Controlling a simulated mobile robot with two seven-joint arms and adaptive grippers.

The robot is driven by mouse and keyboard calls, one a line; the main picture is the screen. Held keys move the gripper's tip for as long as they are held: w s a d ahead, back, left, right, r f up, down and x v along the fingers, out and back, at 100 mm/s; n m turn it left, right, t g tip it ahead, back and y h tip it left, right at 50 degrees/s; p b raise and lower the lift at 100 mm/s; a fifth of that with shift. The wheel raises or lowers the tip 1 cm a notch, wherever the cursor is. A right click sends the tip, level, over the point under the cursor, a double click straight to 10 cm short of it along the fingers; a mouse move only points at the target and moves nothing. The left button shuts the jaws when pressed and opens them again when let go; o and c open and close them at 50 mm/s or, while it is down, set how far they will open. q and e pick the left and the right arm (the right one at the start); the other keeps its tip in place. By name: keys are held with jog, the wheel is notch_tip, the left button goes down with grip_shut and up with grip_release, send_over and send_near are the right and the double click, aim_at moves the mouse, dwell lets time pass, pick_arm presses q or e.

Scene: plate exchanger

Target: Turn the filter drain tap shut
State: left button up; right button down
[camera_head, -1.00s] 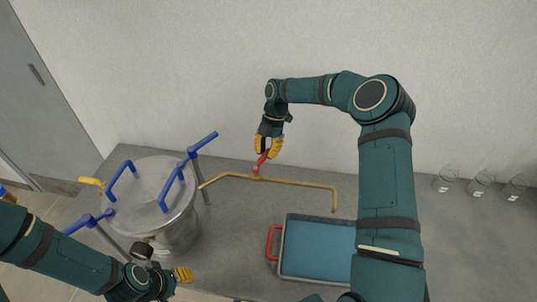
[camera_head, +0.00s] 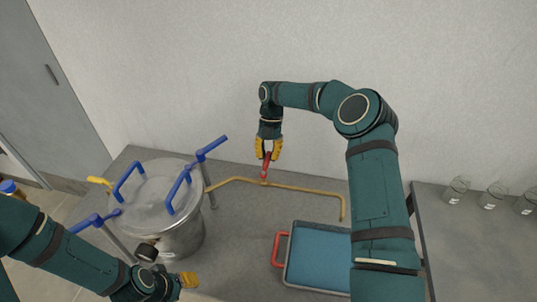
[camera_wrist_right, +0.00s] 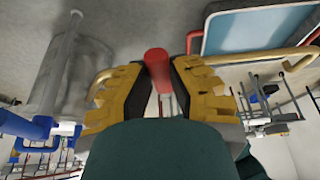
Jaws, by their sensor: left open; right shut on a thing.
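The drain tap's red handle (camera_head: 265,168) stands up from a brass pipe (camera_head: 305,189) behind the blue-filled tray. My right gripper (camera_head: 268,150) is above the pipe, its yellow fingers shut on the upper part of the handle. In the right wrist view the red handle (camera_wrist_right: 157,68) shows between the fingers of my right gripper (camera_wrist_right: 152,90). Where the tap joins the pipe is small and hard to make out. My left gripper (camera_head: 188,281) is open and empty, low in front of the steel filter vessel (camera_head: 180,240).
The steel vessel has blue handles (camera_head: 180,190) and a yellow lever (camera_head: 100,181) at its left. A tray (camera_head: 285,272) with a red handle sits on the grey bench, front of the pipe. Several glass beakers (camera_head: 490,197) stand at the right. A wall is behind.

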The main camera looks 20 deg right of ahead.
jog(key=shift+f, duration=0.15)
jog(key=c, duration=0.8)
grip_release()
jog(key=shift+a, duration=0.1)
jog(key=shift+c, duration=0.2)
jog(key=v, duration=1.2)
